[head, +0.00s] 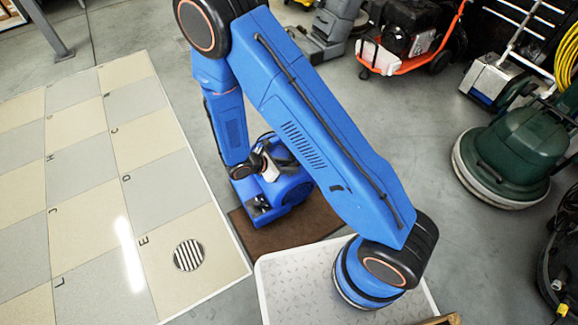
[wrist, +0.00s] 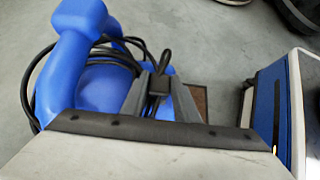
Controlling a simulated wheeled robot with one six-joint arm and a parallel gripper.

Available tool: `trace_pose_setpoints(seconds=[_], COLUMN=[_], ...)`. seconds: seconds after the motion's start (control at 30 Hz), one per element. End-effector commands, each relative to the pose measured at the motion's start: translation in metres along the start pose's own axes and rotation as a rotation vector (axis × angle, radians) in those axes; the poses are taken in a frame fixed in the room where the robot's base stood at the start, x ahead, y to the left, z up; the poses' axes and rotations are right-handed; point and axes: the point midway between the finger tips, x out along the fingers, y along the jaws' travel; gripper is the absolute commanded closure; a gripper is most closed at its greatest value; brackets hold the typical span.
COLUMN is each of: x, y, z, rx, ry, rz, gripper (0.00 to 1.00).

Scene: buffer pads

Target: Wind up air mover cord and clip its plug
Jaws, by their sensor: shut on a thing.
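The blue air mover (head: 293,187) stands on a brown mat (head: 284,228), partly hidden behind my arm in the head view. In the wrist view the air mover's blue body and handle (wrist: 75,48) fill the left side. Its black cord (wrist: 113,50) runs in several loops around the handle. My gripper (wrist: 160,95) is at the air mover, with its grey fingers shut on the black plug (wrist: 158,83). A loop of cord rises from the plug. Whether the plug touches a clip cannot be seen.
A green floor machine (head: 520,145) and an orange-framed machine (head: 410,55) stand to the right.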

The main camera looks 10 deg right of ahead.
Motion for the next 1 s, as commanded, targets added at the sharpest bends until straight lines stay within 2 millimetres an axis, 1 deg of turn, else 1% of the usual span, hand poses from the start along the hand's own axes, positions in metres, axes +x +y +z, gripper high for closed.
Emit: trace_pose_setpoints(seconds=[0.97,1.0], x=[0.0038,0.0038], y=[0.0002,0.0002], z=[-0.0046,-0.0046], rx=[0.0,0.0], ry=[0.0,0.0], rz=[0.0,0.0], gripper=[1.0,0.7])
